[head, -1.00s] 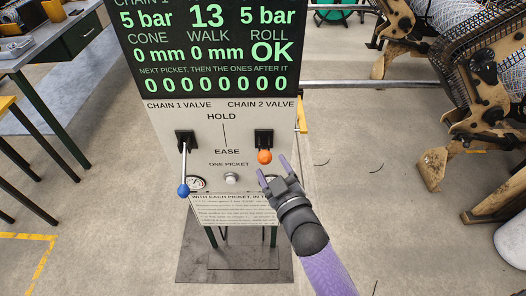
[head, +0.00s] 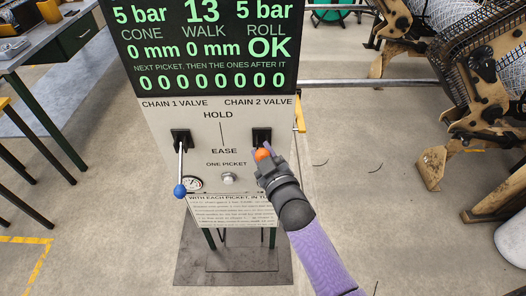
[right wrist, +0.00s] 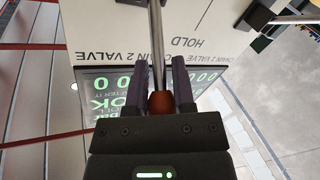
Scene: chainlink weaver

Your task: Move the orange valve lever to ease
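The orange valve lever's ball knob (head: 261,154) sits below the black slot on the panel's right side, under CHAIN 2 VALVE. The lever seems to stick out toward me, its shaft foreshortened. My right gripper (head: 262,154) has its purple fingers on either side of the knob. In the right wrist view, the knob (right wrist: 160,102) lies deep between the two dark fingers, near the palm, with no clear gap beside it. The steel shaft (right wrist: 156,45) runs away from it. The fingers look shut on the knob. My left gripper is not in view.
The blue-knobbed lever (head: 180,190) hangs down on the panel's left side, beside a gauge (head: 192,184). A ONE PICKET button (head: 227,179) sits between the levers. A green-lit display (head: 205,50) tops the panel.

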